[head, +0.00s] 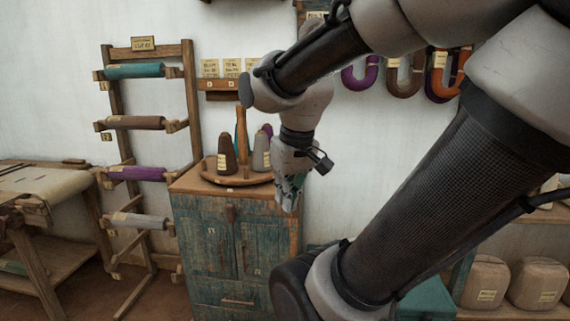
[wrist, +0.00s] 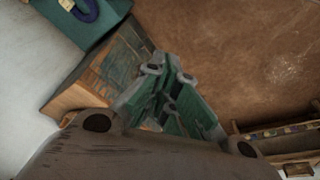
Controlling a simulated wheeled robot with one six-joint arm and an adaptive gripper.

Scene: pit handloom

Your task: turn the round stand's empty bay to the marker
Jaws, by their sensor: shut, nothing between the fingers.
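The round stand (head: 214,178) is a low wooden disc on top of a worn blue-green cabinet. It has an upright wooden post (head: 241,130) in its middle. A dark brown cone (head: 226,155) stands at its front left, and a grey cone (head: 261,152) stands at its right, with a purple one partly hidden behind it. I cannot clearly tell the empty bay or the marker. My gripper (head: 289,205) is shut and empty, pointing down at the right front corner of the cabinet, beside the stand. In the wrist view its green-padded fingers (wrist: 174,65) show close together.
The cabinet (head: 222,240) stands against the white wall. A rack (head: 112,130) with several yarn rolls is to its left, and a loom table (head: 40,180) is farther left. Coloured hanks (head: 405,75) hang on the wall at right. Brown floor (wrist: 240,55) is clear below the gripper.

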